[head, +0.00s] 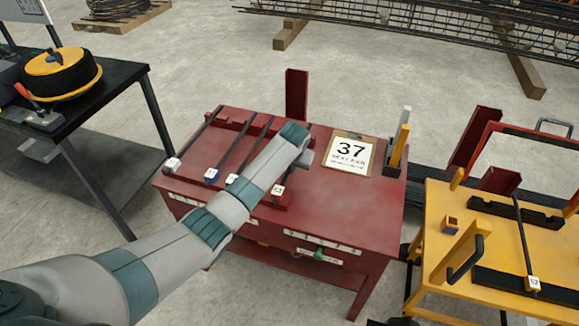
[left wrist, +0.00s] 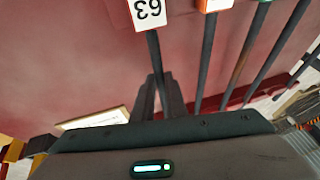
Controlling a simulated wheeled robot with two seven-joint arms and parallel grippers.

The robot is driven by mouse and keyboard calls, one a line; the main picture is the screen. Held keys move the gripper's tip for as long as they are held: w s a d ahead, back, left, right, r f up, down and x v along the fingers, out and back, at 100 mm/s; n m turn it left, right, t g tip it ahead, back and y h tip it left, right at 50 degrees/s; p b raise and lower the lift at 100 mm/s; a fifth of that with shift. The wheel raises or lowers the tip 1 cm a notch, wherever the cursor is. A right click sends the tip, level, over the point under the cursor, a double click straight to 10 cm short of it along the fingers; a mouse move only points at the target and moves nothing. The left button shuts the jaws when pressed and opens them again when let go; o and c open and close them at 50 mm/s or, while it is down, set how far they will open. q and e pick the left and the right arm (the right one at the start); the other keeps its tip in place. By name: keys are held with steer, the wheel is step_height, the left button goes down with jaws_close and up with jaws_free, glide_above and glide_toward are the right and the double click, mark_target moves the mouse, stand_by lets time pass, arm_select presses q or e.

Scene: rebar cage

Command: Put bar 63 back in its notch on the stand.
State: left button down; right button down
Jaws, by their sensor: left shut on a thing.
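Bar 63 (left wrist: 153,52) is a dark bar with a white numbered tag in the left wrist view. My left gripper (head: 306,157) is over the right part of the red stand, and its fingers (left wrist: 162,98) are shut on bar 63. In the head view my forearm hides much of the stand, and I cannot clearly make out bar 63 there. The red stand (head: 213,119) has a back rail and a front rail. Whether bar 63 touches a notch is not clear. My right gripper is not seen.
A black bench (head: 110,85) with a yellow-topped reel (head: 60,70) is at left.

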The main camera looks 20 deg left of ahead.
arm_select(q)
steer(key=shift+f, duration=0.15)
steer(key=c, duration=1.8)
jaws_free()
steer(key=shift+o, duration=0.2)
steer(key=shift+r, duration=0.3)
steer(key=shift+s+d+r, duration=0.1)
steer(key=shift+s+r, duration=0.1)
steer(key=shift+r, duration=0.3)
steer(key=b+v, duration=0.1)
steer(key=v, duration=1)
